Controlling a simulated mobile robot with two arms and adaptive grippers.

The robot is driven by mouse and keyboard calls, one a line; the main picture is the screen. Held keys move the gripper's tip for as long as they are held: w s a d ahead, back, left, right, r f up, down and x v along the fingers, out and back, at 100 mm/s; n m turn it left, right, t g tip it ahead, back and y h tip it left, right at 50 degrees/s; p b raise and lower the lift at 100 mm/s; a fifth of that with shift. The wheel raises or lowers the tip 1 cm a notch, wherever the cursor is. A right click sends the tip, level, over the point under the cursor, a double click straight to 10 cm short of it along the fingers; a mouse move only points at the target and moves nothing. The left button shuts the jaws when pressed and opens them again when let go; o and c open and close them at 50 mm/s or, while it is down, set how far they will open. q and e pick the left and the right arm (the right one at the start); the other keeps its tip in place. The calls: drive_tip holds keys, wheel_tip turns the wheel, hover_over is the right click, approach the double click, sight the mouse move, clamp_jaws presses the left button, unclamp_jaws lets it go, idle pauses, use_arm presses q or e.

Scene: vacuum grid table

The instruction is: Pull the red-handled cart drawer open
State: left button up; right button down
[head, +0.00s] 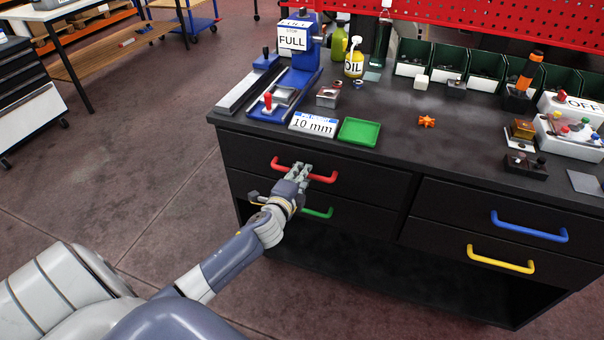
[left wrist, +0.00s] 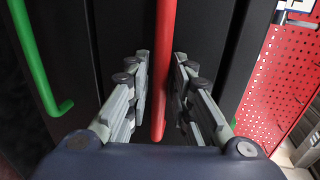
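The red handle (head: 325,178) is on the upper left drawer (head: 375,187) of the black cart (head: 410,235). The drawer front looks flush with the cart, so the drawer is closed. My left gripper (head: 299,172) is at the handle, hiding its middle in the head view. In the left wrist view the red handle (left wrist: 163,70) runs between the two fingers of my left gripper (left wrist: 162,65). The fingers are apart, one on each side, with what looks like a narrow gap to the handle. My right gripper is not in view.
A green handle (head: 318,213) sits on the drawer below. Blue (head: 528,230) and yellow (head: 500,262) handles are on the right drawers. A green tray (head: 359,132) and a 10 mm box (head: 313,124) stand on the top near the front edge. The floor before the cart is clear.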

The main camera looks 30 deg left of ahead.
use_arm(q)
drive_tip(key=shift+w+a+f, duration=0.1)
drive_tip(key=shift+w, duration=0.3)
clamp_jaws()
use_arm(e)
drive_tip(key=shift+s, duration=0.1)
